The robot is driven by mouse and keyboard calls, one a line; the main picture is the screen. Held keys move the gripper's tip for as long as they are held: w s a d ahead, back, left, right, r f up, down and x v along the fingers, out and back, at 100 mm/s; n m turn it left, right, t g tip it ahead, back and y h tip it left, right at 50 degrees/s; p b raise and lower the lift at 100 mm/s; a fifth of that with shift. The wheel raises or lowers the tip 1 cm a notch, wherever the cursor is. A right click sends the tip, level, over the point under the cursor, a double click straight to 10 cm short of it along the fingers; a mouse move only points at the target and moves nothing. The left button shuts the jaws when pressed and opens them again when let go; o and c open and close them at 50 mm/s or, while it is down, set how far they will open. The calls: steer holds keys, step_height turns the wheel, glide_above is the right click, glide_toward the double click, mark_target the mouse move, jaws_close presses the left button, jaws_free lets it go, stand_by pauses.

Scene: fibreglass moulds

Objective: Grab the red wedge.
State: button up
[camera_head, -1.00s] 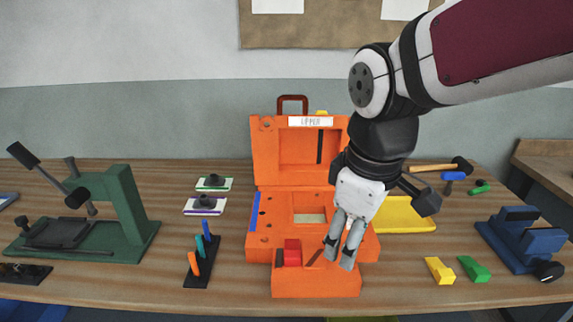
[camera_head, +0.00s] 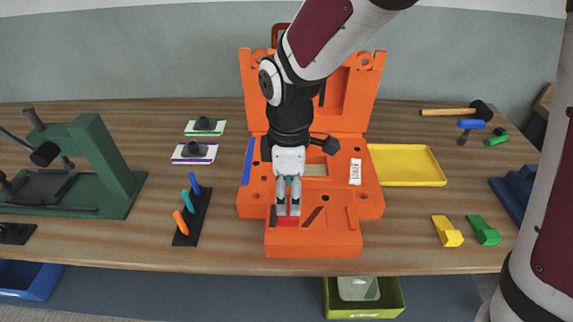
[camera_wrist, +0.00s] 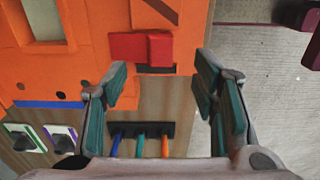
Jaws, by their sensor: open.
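The red wedge (camera_head: 289,222) sits on the front step of the orange mould (camera_head: 340,240), near its left end. In the wrist view the red wedge (camera_wrist: 128,46) has a broad part and a raised narrower part, beside a dark slot. My gripper (camera_head: 288,209) points down over the wedge and partly hides it in the head view. In the wrist view the fingers (camera_wrist: 163,70) are spread wide, with the wedge ahead of the gap between them. The gripper is open and empty; I cannot tell how high it is above the wedge.
A black rack (camera_head: 192,222) with coloured pegs stands left of the mould. A green press (camera_head: 105,160) is farther left. A yellow tray (camera_head: 432,172) and yellow (camera_head: 447,232) and green (camera_head: 484,230) blocks lie right. The mould's upright half rises behind my arm.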

mark_target(288, 212)
steer(key=shift+f, duration=3.1)
jaws_close()
